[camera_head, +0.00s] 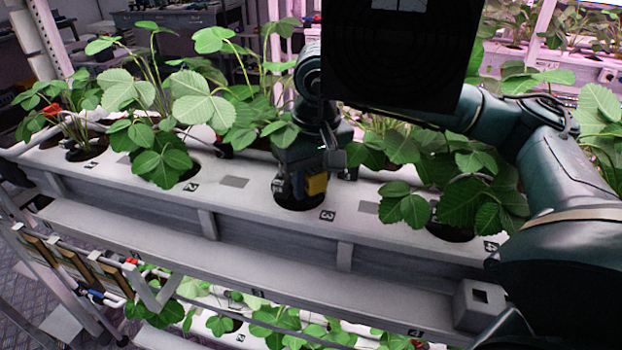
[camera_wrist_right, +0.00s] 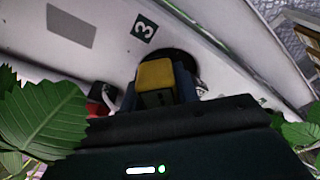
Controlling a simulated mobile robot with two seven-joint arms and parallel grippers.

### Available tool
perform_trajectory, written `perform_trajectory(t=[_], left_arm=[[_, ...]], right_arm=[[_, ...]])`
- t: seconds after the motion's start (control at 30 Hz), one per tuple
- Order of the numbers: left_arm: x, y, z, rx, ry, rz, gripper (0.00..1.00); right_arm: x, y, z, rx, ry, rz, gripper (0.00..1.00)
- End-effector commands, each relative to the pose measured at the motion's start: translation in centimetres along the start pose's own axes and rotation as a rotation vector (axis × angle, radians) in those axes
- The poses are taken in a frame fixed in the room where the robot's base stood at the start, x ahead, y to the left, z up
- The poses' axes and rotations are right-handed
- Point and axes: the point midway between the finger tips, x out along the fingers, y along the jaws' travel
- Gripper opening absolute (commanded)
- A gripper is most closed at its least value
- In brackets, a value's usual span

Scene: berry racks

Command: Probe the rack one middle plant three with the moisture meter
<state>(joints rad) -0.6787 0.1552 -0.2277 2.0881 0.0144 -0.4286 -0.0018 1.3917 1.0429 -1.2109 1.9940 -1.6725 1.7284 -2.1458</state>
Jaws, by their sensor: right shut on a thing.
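The moisture meter, a small yellow block (camera_head: 317,184), is held in my right gripper (camera_head: 301,182) at the third planting hole of the white trough. In the right wrist view the yellow meter (camera_wrist_right: 156,74) sits between the fingers, over the edge of the dark hole (camera_wrist_right: 188,68) beside the label 3 (camera_wrist_right: 144,27). Its probe tip is hidden, so I cannot tell how deep it reaches. Plant three (camera_head: 270,115) shows leaves behind and left of the gripper; its base is mostly hidden by my arm. My left gripper is not in view.
The white trough (camera_head: 120,182) holds leafy plants on both sides: plant two (camera_head: 160,160) to the left and plant four (camera_head: 465,200) to the right. A lower tier of plants (camera_head: 285,322) runs below. Leaves crowd close around my right wrist.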

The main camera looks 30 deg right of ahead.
Motion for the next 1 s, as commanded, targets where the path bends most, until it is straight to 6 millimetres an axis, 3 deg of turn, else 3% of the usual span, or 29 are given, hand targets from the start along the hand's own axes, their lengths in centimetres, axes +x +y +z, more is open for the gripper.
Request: perform_trajectory(t=[0.03,0.27,0.3,0.57,0.73,1.0], left_arm=[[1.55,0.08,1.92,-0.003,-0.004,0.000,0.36],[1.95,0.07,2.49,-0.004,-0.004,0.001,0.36],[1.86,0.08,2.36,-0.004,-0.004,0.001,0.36],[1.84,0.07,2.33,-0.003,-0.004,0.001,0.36],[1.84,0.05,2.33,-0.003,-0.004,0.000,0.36],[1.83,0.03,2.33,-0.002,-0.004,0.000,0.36]], right_arm=[[0.74,-0.01,0.08,0.000,0.001,0.000,0.06],[1.45,-0.01,0.17,0.000,0.001,0.000,0.06],[1.28,-0.01,0.14,0.000,0.001,0.000,0.33],[1.26,-0.01,0.14,0.000,0.001,0.000,0.54],[1.27,-0.01,0.15,0.000,0.000,0.000,0.56],[1.29,0.00,0.16,0.000,0.000,0.000,0.74]])
